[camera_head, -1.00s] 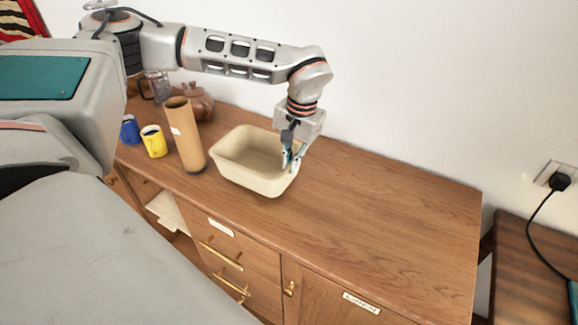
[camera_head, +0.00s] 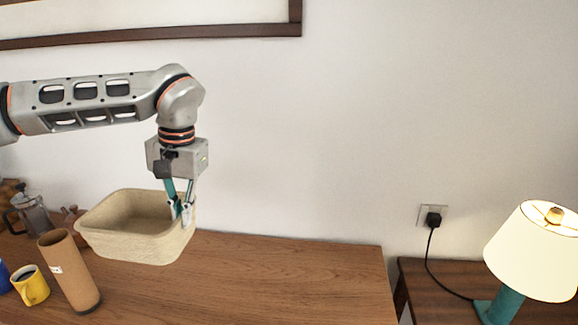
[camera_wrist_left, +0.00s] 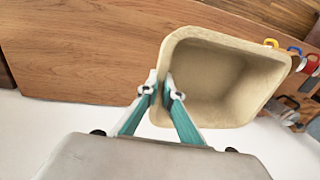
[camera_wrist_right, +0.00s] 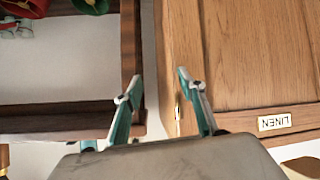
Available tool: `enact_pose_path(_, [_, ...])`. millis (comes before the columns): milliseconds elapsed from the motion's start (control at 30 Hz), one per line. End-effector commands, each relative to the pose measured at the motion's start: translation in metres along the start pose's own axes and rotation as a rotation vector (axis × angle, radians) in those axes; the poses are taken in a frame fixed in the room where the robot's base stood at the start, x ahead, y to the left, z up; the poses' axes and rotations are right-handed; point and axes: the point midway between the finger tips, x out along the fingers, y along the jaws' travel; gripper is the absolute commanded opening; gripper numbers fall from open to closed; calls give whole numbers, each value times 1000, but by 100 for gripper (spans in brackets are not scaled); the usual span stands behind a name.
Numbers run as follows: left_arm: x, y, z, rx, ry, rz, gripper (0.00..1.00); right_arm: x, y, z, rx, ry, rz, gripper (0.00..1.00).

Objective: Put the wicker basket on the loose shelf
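The beige wicker basket (camera_head: 140,225) hangs above the wooden cabinet top in the head view, upright and roughly level. My left gripper (camera_head: 181,208) is shut on its right-hand wall, one finger inside and one outside. The left wrist view also shows the basket (camera_wrist_left: 215,80), empty inside, with its wall between the fingers (camera_wrist_left: 161,82). My right gripper (camera_wrist_right: 155,85) is open and empty in the right wrist view, near the cabinet door with the LINEN label (camera_wrist_right: 287,121). I cannot make out which board is the loose shelf.
A lamp (camera_head: 535,250) stands on the dark side table (camera_head: 437,285) at right.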

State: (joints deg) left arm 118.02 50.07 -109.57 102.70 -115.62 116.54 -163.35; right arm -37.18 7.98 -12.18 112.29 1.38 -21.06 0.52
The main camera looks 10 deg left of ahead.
Motion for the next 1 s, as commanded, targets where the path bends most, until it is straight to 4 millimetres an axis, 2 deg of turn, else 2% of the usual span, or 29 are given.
enact_pose_path(67, [4, 4, 1, 5, 0, -4, 0, 0, 0, 1, 0, -1, 0, 40])
enact_pose_path(167, [22, 18, 5, 23, 2, -17, 0, 0, 0, 1, 0, -2, 0, 40])
enact_pose_path(400, [87, 76, 29, 81, 14, -26, 0, 0, 0, 1, 0, -1, 0, 40])
enact_pose_path(533, [110, 100, 44, 102, 16, -12, 0, 0, 0, 0, 0, 1, 0, 40])
enact_pose_path(700, [123, 112, 54, 110, 15, 0, 0, 0, 0, -2, 0, 4, 1, 40])
enact_pose_path(1000, [122, 113, 53, 78, 12, 1, 0, 0, 0, -2, 0, 5, 1, 40])
